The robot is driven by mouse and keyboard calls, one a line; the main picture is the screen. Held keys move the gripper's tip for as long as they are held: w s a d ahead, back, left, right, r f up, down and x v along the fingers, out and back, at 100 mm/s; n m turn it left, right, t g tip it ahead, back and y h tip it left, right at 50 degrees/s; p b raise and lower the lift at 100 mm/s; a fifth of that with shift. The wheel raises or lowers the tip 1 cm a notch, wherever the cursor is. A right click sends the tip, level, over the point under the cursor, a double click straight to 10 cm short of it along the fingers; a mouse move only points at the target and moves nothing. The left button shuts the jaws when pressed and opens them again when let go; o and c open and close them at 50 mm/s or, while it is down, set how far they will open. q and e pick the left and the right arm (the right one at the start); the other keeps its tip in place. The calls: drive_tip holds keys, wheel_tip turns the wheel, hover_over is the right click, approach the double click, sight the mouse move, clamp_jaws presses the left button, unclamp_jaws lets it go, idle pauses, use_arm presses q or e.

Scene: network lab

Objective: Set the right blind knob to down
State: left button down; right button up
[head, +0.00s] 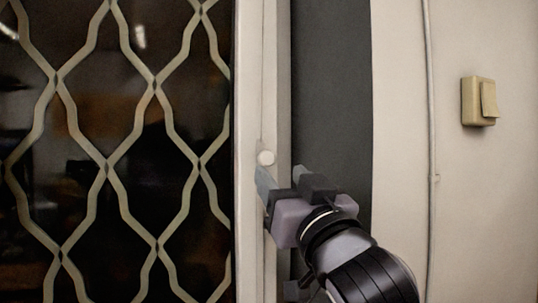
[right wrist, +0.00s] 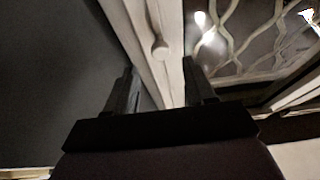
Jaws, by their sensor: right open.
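The blind knob (head: 266,158) is a small round white knob on the pale window frame, right of the latticed window. It also shows in the right wrist view (right wrist: 160,48), beyond my fingers and between their lines. My right gripper (head: 288,184) is just below and to the right of the knob in the head view. Its two fingers (right wrist: 160,85) are apart with nothing between them. I cannot tell whether a finger touches the frame. My left gripper is not in view.
The window (head: 120,240) with its pale diamond lattice fills the left side. A dark grey vertical strip (head: 331,80) runs right of the frame. A beige switch (head: 479,101) and a thin vertical conduit (head: 431,120) are on the wall at the right.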

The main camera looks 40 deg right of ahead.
sight(268, 160)
drive_tip(key=shift+w+d+r+p, duration=0.1)
drive_tip(key=shift+w+r+p, duration=0.45)
drive_tip(key=shift+p, duration=0.45)
drive_tip(key=x, duration=0.2)
drive_tip(key=p+x, duration=0.1)
drive_tip(key=x, duration=0.1)
drive_tip(key=shift+w+f, duration=0.15)
drive_tip(key=shift+f, duration=0.05)
drive_tip(key=shift+w+d+r, duration=0.1)
drive_tip(key=shift+w, duration=0.2)
clamp_jaws()
